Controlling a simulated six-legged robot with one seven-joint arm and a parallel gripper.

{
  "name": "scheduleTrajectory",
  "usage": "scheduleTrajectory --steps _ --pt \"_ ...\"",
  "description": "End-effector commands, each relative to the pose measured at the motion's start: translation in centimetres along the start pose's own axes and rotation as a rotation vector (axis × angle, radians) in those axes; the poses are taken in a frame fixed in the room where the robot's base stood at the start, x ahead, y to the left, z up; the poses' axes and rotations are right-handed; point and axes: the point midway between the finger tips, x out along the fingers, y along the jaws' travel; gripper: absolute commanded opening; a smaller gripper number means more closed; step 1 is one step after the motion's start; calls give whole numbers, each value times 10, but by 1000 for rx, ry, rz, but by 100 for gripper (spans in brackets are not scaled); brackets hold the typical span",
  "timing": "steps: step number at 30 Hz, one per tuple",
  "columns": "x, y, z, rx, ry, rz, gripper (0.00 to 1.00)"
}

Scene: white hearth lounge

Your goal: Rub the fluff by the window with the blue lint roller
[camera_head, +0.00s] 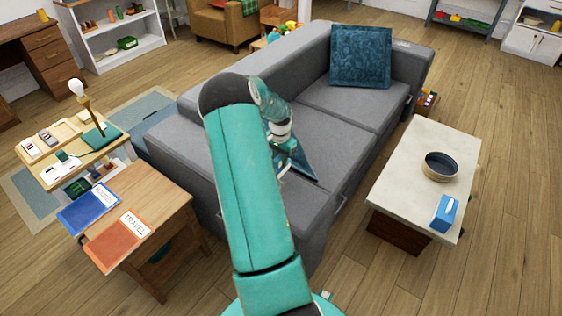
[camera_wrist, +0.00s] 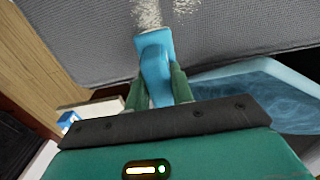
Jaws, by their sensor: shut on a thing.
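The blue lint roller (camera_wrist: 155,62) is between the two fingers of my gripper (camera_wrist: 158,88) in the wrist view. My gripper is shut on it. Its far end points at the grey sofa cloth (camera_wrist: 90,38). Pale speckled fluff (camera_wrist: 184,12) lies on that cloth at the top edge, just beyond the roller. Whether the roller touches the cloth is not clear. In the head view my gripper (camera_head: 286,150) is low over the grey sofa (camera_head: 328,120), partly hidden by my arm; the roller and fluff cannot be made out there.
A blue cushion (camera_wrist: 270,92) lies close on the right in the wrist view; it also shows beside my gripper in the head view (camera_head: 302,163). Another cushion (camera_head: 360,57) stands at the sofa's far end. A pale low table (camera_head: 410,165) bears a bowl (camera_head: 440,167) and tissue box (camera_head: 444,213).

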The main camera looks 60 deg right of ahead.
Motion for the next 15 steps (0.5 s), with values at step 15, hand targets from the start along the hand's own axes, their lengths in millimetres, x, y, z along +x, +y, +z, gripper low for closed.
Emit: scheduleTrajectory --steps 15 --pt "-46 2 0 -8 1 -2 0"
